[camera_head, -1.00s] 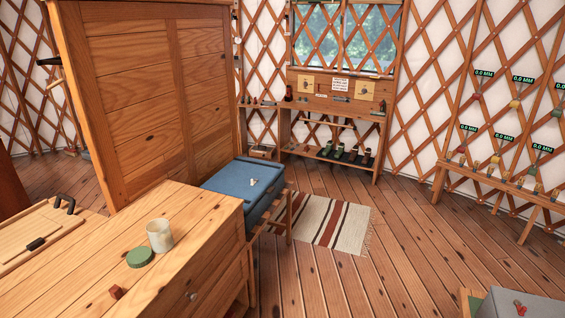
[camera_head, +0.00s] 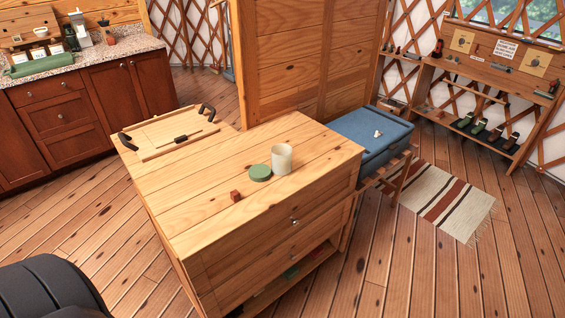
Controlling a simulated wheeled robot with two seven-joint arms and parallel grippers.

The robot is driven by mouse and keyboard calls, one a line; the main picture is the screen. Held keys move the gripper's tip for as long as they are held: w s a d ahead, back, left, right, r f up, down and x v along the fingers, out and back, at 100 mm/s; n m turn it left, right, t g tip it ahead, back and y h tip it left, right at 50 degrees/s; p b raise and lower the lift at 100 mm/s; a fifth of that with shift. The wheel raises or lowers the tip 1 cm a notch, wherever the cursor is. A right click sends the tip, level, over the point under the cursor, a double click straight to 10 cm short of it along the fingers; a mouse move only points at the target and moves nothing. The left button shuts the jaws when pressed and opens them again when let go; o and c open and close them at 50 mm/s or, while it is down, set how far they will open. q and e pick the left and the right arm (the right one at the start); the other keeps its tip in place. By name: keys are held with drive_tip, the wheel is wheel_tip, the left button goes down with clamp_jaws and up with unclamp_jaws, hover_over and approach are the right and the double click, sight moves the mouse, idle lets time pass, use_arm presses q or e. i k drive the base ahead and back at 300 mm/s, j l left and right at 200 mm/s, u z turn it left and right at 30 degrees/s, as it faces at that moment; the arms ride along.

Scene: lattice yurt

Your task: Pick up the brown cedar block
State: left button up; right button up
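A small reddish-brown block (camera_head: 235,196), which looks like the cedar block, lies on the wooden top of a drawer cabinet (camera_head: 190,215), towards its front edge. A round green lid (camera_head: 260,172) lies behind it and to the right. A pale, whitish jar or glass (camera_head: 281,158) stands upright beside the lid. Neither of my grippers shows in this view.
A wooden tray (camera_head: 160,139) with black handles sits at the cabinet's far left. A blue cushioned bench (camera_head: 372,140) adjoins the right end. A kitchen counter (camera_head: 95,65) stands at the back left. Plank floor (camera_head: 75,220) is open left of the cabinet.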

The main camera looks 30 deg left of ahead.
sight(235, 197)
drive_tip(key=u, duration=1.25)
drive_tip(key=k+j+z, duration=0.15)
drive_tip(key=z, duration=0.2)
drive_tip(key=k+j+z, duration=0.15)
drive_tip(key=z, duration=0.15)
drive_tip(key=j, duration=0.1)
